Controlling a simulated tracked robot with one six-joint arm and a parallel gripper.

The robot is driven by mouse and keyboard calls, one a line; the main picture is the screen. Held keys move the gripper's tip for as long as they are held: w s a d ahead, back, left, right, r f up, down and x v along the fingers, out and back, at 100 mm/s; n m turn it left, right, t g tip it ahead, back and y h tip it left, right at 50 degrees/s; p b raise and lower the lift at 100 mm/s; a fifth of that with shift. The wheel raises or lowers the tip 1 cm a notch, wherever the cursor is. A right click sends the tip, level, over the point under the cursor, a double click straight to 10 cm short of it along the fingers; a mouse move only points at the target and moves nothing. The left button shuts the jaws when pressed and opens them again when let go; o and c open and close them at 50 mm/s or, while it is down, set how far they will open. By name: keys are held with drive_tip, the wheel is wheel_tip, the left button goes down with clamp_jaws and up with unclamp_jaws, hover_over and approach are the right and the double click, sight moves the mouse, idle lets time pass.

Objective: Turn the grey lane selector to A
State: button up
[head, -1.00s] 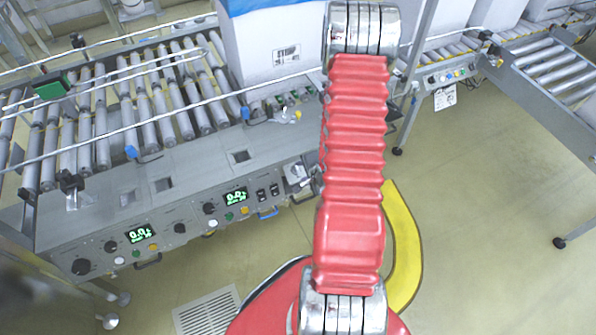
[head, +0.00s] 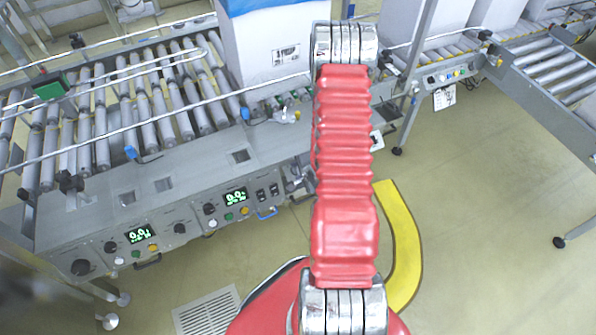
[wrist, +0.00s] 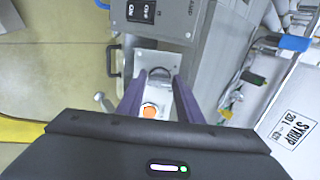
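My gripper (wrist: 160,78) shows in the wrist view with its two dark purple fingers apart and nothing held between them. Behind and between the fingers is a pale metal plate (wrist: 150,63) on the machine's side, with a dark rounded loop and an orange round part (wrist: 149,110). A grey lever with a round end (wrist: 100,98) stands just left of the left finger. I cannot tell for sure which part is the lane selector, and no letter A is readable. In the head view a metal fitting (head: 297,182) sits at the panel's right end; my arm hides my gripper.
The control panel (head: 185,222) carries knobs, buttons and green displays. Above it runs a roller conveyor (head: 150,100) with a white box (head: 270,50). In the wrist view, a black handle (wrist: 113,60) and rocker switches (wrist: 141,11) are close by.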

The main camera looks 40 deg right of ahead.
drive_tip(key=c, duration=0.6)
drive_tip(key=shift+a, duration=0.1)
drive_tip(key=shift+n, duration=0.3)
drive_tip(key=n, duration=0.4)
drive_tip(key=shift+s+n, duration=0.1)
drive_tip(key=shift+n, duration=2.1)
drive_tip(key=shift+d, duration=0.2)
